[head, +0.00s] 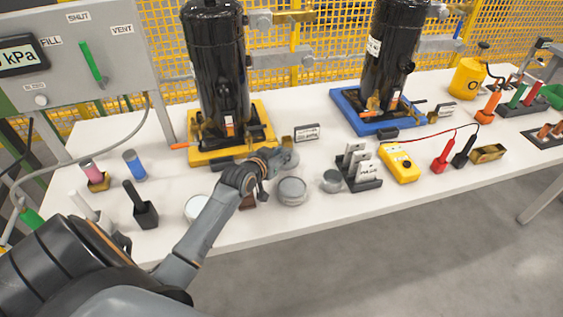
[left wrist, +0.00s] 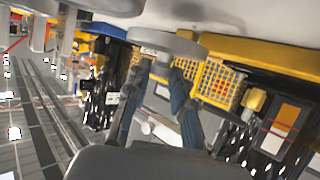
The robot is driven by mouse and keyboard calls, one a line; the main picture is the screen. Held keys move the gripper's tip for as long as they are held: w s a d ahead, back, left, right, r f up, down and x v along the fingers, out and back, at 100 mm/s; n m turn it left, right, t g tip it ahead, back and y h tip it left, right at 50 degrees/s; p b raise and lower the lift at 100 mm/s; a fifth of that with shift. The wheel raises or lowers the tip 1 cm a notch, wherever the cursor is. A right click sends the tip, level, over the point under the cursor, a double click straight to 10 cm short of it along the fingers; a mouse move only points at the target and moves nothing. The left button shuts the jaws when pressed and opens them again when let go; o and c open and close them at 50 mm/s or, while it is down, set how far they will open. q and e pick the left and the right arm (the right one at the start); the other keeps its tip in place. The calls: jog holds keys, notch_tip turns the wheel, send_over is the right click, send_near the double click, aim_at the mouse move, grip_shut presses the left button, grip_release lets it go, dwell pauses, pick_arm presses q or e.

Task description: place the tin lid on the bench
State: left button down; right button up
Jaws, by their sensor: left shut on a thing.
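My left gripper (head: 274,158) reaches over the bench (head: 330,120) in front of the left black compressor. It is shut on a round grey lid (head: 291,160), held by its edge. In the left wrist view the grey lid (left wrist: 170,43) lies across the tips of the two dark fingers (left wrist: 160,72). The pale bench surface (left wrist: 225,12) is close to the lid, with a shadow on it. I cannot tell whether the lid touches the bench. A round grey tin (head: 292,190) stands just in front of the lid. My right gripper is not in view.
The left compressor (head: 217,70) stands on a yellow tray (head: 262,112) behind the gripper. A small label stand (head: 307,132) is close behind the lid. A smaller tin (head: 333,181) and a dark card holder (head: 362,184) are to the right. A white dish (head: 197,207) is at left.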

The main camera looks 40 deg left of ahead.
pick_arm(q)
notch_tip(320, 180, down, 4)
jog(key=shift+w+a+r, duration=0.15)
jog(key=shift+r, duration=0.1)
